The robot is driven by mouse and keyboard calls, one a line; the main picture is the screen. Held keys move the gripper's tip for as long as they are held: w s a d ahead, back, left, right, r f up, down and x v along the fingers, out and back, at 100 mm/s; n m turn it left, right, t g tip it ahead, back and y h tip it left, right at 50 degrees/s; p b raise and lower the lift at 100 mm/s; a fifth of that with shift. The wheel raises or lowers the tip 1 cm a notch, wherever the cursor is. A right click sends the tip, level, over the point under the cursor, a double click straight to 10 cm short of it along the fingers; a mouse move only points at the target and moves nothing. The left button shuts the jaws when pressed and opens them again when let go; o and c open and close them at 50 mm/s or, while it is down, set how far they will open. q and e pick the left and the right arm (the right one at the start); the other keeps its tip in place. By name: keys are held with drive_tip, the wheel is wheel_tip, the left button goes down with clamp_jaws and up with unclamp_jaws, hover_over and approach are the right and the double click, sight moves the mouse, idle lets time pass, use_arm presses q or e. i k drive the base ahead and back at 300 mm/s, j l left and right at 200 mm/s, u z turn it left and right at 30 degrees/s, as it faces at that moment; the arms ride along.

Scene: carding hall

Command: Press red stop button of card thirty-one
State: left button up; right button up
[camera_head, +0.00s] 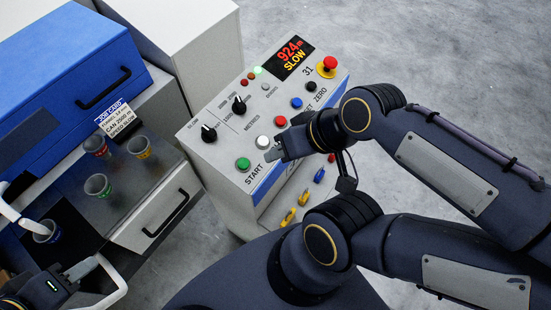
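The control panel of card 31 (223,162) stands in the middle of the head view, its display (290,57) reading 924m SLOW. A small red button (281,121) sits in its button row, between a white button (263,142) and a blue button (297,102). The lettering beside the red button is hidden by my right gripper. A larger red mushroom button (329,63) on a yellow base is at the far corner. My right gripper (274,153) seems shut and empty, over the panel just below the white and red buttons. My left gripper (83,267) is at lower left, its fingers unclear.
A green START button (243,164), a black button (311,87) and two black knobs (209,133) share the panel. To the left, a grey bench (148,190) bears several small cups and a job card (114,118). A blue box (95,60) stands behind.

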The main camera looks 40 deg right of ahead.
sight(281, 121)
drive_tip(key=l+z, duration=0.4)
drive_tip(key=k+l+z, duration=0.1)
drive_tip(key=z, duration=0.35)
drive_tip(key=l, duration=0.1)
